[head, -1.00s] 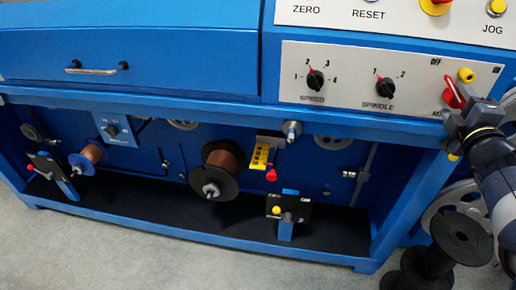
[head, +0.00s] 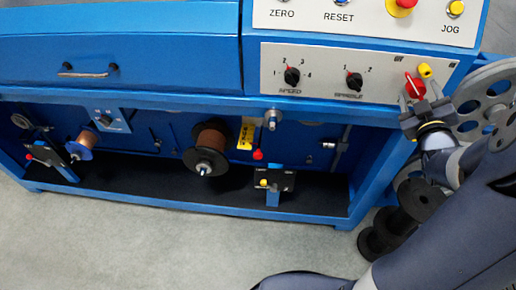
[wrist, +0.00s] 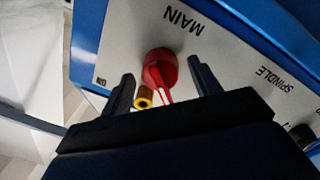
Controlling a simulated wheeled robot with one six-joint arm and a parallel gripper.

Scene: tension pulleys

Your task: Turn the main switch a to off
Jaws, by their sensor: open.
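The main switch (head: 414,87) is a red knob on the light panel, below and left of a small yellow cylinder (head: 425,71). Its handle slants from upper left to lower right in the head view. In the wrist view the red knob (wrist: 160,68) sits under the upside-down MAIN label, its white line running down toward my palm. My gripper (head: 426,107) is open, just below the switch in the head view. In the wrist view the two fingers of my gripper (wrist: 160,84) stand either side of the knob with gaps visible. Contact cannot be told.
The black spindle knob (head: 354,80) and speed knob (head: 292,76) are left on the same panel. Red (head: 402,5) and yellow (head: 456,8) buttons are above. A large grey wheel (head: 490,100) and black spools (head: 415,200) stand beside the machine, near my arm.

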